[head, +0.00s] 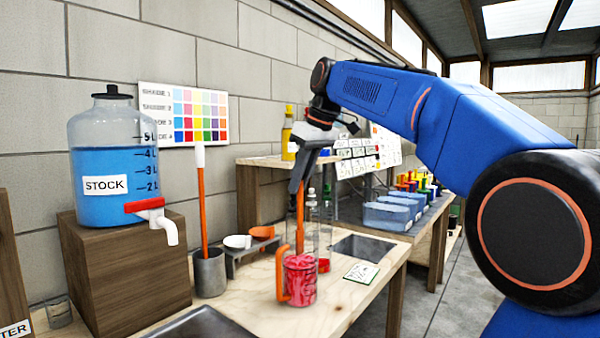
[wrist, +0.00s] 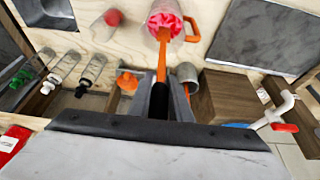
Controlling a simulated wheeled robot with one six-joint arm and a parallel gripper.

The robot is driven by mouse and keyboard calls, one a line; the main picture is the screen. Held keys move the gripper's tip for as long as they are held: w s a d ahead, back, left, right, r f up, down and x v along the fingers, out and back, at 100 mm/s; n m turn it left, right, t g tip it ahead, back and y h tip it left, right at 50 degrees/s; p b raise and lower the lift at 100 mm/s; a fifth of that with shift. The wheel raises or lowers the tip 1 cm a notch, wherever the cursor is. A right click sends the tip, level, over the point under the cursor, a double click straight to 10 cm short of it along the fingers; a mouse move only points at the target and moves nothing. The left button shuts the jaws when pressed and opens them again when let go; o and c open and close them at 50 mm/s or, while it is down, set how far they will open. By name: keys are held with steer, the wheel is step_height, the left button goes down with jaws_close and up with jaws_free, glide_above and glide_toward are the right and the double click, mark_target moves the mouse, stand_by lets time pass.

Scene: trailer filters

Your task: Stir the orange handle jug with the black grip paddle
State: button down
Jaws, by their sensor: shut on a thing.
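The orange handle jug (head: 302,284) is clear, with pink-red contents, and stands on the wooden bench. Its orange handle is on the left in the head view and on the right in the wrist view, where the jug (wrist: 178,25) is at the top. My gripper (head: 300,182) is above the jug, shut on the black grip paddle (head: 300,205). In the wrist view the black grip (wrist: 159,102) is between the fingers. The orange shaft runs down into the jug's mouth. The paddle's lower end is hidden in the contents.
A white-topped orange paddle (head: 202,205) stands in a grey cup (head: 210,272) left of the jug. White and orange scoops (head: 250,240) rest on a small rack. Clear bottles (wrist: 90,75) stand close by. A STOCK tank (head: 112,165) sits on a wooden block. A card (head: 362,273) lies right of the jug.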

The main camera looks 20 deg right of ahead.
mark_target(301, 202)
steer(key=shift+f, duration=3.55)
steer(key=shift+s+a, duration=0.1)
